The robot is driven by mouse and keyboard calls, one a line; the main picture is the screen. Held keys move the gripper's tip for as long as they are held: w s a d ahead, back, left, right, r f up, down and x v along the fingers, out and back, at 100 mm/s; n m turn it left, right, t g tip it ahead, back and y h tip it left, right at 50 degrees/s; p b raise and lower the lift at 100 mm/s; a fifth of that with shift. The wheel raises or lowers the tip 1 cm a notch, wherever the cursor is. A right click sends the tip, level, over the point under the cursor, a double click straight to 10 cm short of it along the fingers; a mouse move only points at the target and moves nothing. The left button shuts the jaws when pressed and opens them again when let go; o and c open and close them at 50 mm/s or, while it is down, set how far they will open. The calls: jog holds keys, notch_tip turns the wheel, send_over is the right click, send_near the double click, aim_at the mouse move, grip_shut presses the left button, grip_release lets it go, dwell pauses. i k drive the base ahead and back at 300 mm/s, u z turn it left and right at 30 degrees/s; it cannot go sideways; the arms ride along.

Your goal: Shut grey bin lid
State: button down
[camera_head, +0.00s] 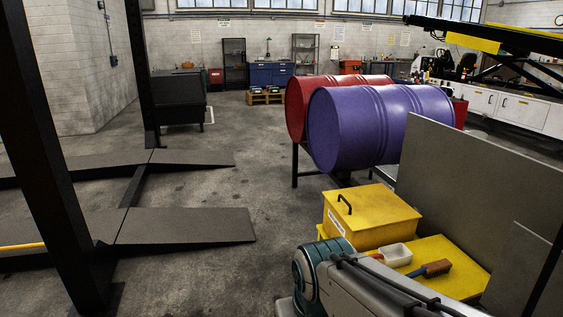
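No object in the head view is clearly a grey bin with a lid. A large flat grey panel (478,182) stands upright at the right, beyond the yellow surface; I cannot tell whether it is a lid. A dark box-shaped container (180,98) stands on the floor at the back left. Its top looks closed, but it is too far off to be sure. Part of my arm shows at the bottom centre, in front of the yellow surface. My gripper is out of view.
A yellow box (369,215) with a black handle sits beside a yellow surface (452,256) holding a white tray (396,256) and a brush (430,269). Purple (375,125) and red (297,108) drums lie on a stand. Lift ramps (185,226) are at left; the centre floor is clear.

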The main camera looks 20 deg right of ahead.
aim_at(523, 257)
jog(key=i, duration=0.5)
jog(key=z, duration=3)
jog(key=i, duration=0.4)
jog(key=u, duration=0.35)
